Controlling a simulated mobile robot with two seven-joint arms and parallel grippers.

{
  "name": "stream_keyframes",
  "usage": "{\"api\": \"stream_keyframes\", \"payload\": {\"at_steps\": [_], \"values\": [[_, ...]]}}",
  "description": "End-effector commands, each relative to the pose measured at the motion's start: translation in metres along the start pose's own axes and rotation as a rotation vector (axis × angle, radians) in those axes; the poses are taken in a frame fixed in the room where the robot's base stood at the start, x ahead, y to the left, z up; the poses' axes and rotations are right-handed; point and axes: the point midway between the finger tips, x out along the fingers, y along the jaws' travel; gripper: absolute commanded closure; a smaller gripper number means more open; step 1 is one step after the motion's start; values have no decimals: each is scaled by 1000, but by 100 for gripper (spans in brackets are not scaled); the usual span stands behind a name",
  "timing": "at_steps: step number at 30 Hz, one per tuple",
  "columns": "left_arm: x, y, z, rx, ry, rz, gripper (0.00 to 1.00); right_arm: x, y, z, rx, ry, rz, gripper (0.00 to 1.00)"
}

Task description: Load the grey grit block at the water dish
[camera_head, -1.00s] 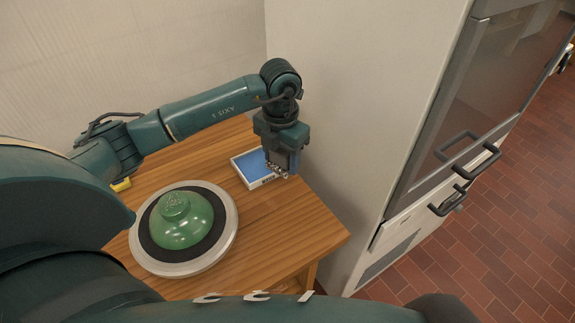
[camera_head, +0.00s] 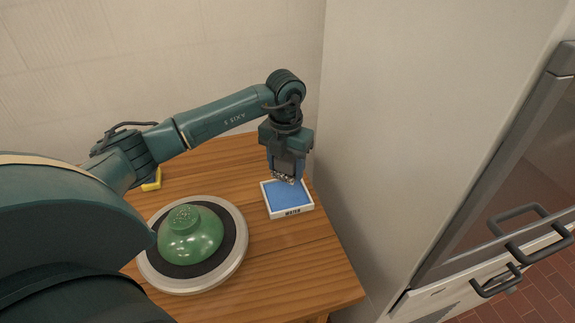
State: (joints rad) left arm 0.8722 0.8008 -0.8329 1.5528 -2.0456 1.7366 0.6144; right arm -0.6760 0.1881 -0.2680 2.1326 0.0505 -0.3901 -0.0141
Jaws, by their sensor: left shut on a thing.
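The water dish (camera_head: 292,212) is a shallow white tray with a blue inside and the word WATER on its front wall. It sits near the table's right side. My left gripper (camera_head: 286,179) points down over the back part of the dish. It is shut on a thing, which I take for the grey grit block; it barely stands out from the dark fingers. I cannot tell whether it touches the blue surface. My right gripper is not in view.
A wheel (camera_head: 240,222) with a pale rim, dark ring and green dome (camera_head: 192,238) lies left of the dish. A yellow object (camera_head: 152,181) is partly behind my arm. A tall pale cabinet side (camera_head: 400,130) stands close right of the table (camera_head: 310,262).

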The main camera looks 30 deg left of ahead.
Motion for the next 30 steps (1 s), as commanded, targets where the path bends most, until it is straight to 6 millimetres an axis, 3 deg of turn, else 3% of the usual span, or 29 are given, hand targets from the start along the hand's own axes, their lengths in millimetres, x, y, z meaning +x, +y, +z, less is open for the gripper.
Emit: {"api": "stream_keyframes", "payload": {"at_steps": [15, 30], "values": [[51, 0, 0, 1, 0, 0, 64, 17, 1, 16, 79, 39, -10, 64], [56, 0, 0, 2, 0, 0, 64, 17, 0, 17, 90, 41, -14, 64]]}}
